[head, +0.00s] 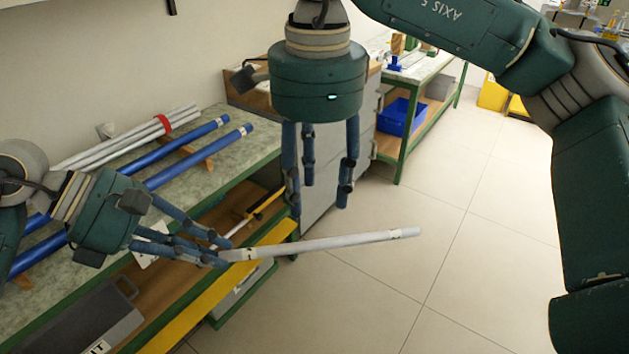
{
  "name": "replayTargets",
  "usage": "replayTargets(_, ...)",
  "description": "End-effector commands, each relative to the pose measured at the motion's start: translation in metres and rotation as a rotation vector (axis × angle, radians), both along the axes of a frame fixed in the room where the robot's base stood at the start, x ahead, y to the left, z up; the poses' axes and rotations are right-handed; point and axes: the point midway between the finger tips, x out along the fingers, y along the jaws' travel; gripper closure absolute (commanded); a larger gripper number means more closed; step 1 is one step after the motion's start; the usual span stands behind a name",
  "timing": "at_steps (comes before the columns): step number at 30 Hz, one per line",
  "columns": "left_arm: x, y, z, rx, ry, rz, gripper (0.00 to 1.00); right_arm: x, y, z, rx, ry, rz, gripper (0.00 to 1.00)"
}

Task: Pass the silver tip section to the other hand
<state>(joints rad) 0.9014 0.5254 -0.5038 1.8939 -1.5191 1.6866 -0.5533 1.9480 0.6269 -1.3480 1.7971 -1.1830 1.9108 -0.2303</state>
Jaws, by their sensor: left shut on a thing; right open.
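The silver tip section (330,243) is a pale, slim rod that lies nearly level in the air, over the floor in front of the bench. My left gripper (222,255) comes in from the left and is shut on the rod's left end. The rest of the rod sticks out to the right, with a small mark near its far end. My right gripper (320,200) hangs from above with its fingers pointing down, spread open and empty. It appears above the left half of the rod in the picture; I cannot tell the gap in depth.
The bench (225,180) at left carries blue rods (190,145) and silver rods (125,137) tied with a red band. Its lower shelf holds a grey case (100,320). A blue bin (400,117) stands on a farther bench's shelf. The tiled floor (470,260) at right is clear.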

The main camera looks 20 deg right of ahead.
Motion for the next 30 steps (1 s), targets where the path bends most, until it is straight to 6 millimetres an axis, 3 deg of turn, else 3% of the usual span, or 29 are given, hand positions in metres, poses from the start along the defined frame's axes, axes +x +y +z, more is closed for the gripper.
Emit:
replayTargets(18,0.000,0.000,0.000,0.000,0.000,0.000,1.00,0.003,-0.001,-0.100,-0.001,0.002,-0.003,0.55)
replayTargets(24,0.000,0.000,0.000,-0.001,0.000,0.000,1.00,0.003,-0.001,-0.115,0.001,0.000,-0.002,0.55)
replayTargets(30,0.000,0.000,0.000,0.000,0.000,0.000,1.00,0.004,0.000,-0.117,0.002,-0.001,-0.002,0.55)
